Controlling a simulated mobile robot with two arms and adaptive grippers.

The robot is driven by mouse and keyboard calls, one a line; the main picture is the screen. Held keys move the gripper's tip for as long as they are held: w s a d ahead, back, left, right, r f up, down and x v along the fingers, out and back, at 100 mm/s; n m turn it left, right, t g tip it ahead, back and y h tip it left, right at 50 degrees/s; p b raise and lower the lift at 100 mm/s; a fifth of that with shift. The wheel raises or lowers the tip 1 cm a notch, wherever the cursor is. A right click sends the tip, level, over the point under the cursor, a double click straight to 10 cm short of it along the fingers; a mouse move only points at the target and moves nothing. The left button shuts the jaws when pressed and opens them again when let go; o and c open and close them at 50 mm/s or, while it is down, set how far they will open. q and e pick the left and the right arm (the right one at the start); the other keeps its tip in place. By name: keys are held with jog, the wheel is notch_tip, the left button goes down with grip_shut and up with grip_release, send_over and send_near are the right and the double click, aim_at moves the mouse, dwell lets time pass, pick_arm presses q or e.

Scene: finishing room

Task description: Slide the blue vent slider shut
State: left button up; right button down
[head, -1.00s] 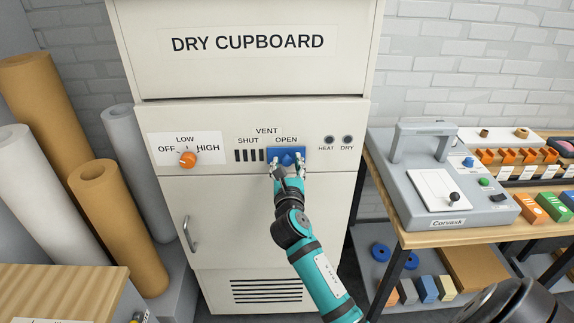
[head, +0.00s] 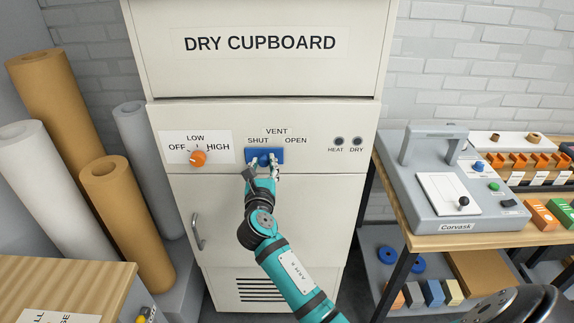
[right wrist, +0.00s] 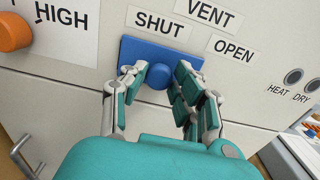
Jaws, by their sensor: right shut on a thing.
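The blue vent slider (head: 252,156) is a flat plate with a round knob on the cream front of the dry cupboard (head: 346,170). It sits under the SHUT label (head: 258,140), left of the OPEN label (head: 296,140), and no dark vent slots show around it. My right gripper (head: 263,169) reaches up from below and is shut on the slider's knob. In the right wrist view the two fingers (right wrist: 158,82) stand on either side of the blue knob (right wrist: 156,75), in front of the plate (right wrist: 133,50). My left gripper is not in view.
An orange heat knob (head: 198,158) is left of the slider. A door handle (head: 197,231) sticks out below. Rolls (head: 112,190) stand at the left, and a bench with a grey machine (head: 420,170) stands at the right.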

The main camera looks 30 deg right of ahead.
jog(key=shift+w+a, duration=0.5)
jog(key=shift+a, duration=0.35)
jog(key=shift+d, duration=0.15)
jog(key=c, duration=1)
grip_release()
jog(key=shift+a, duration=0.2)
jog(key=shift+c, duration=0.2)
jog(key=shift+s+a, duration=0.1)
jog(key=shift+s, duration=0.2)
jog(key=v, duration=1.1)
jog(key=shift+a, duration=0.2)
